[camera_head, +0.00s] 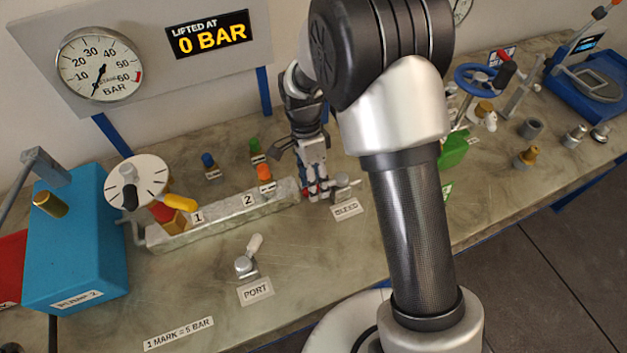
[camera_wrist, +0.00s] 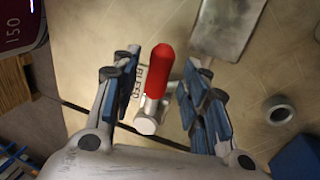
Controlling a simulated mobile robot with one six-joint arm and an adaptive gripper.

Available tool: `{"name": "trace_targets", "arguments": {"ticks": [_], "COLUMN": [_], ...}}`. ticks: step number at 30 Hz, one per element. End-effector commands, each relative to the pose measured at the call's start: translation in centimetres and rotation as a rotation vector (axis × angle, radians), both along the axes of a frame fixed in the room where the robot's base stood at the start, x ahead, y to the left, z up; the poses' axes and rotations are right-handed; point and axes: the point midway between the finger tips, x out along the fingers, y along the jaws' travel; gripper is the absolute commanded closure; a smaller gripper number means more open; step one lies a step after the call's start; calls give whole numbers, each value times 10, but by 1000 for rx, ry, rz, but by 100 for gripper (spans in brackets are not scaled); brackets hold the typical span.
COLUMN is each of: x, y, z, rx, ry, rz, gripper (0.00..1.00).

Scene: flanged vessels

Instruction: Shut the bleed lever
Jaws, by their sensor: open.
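The bleed lever has a red grip (camera_wrist: 161,72) and a silver hub (camera_wrist: 147,118). In the wrist view the grip points up the picture, between the two fingers of my gripper (camera_wrist: 163,66). The fingers are spread, with a gap on each side of the grip. The BLEED label (camera_wrist: 130,85) is partly hidden behind the left finger. In the head view my gripper (camera_head: 317,192) points down at the bench beside the lever's silver part (camera_head: 344,182), behind the BLEED label (camera_head: 347,209). My fingers hide most of the red grip there.
A grey block (camera_head: 222,222) marked 1 and 2 lies left of my gripper. The PORT lever (camera_head: 246,262) stands in front. A green part (camera_head: 454,150) and a blue handwheel (camera_head: 475,80) are to the right. The display (camera_head: 208,36) reads 0 BAR.

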Motion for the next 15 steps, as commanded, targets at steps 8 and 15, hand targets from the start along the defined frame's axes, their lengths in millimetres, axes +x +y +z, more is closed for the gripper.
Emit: {"name": "trace_targets", "arguments": {"ticks": [8, 15], "x": [2, 14], "y": [1, 4], "z": [8, 52], "rx": [0, 1], "ry": [-2, -5], "rz": [2, 1], "gripper": [59, 59]}}
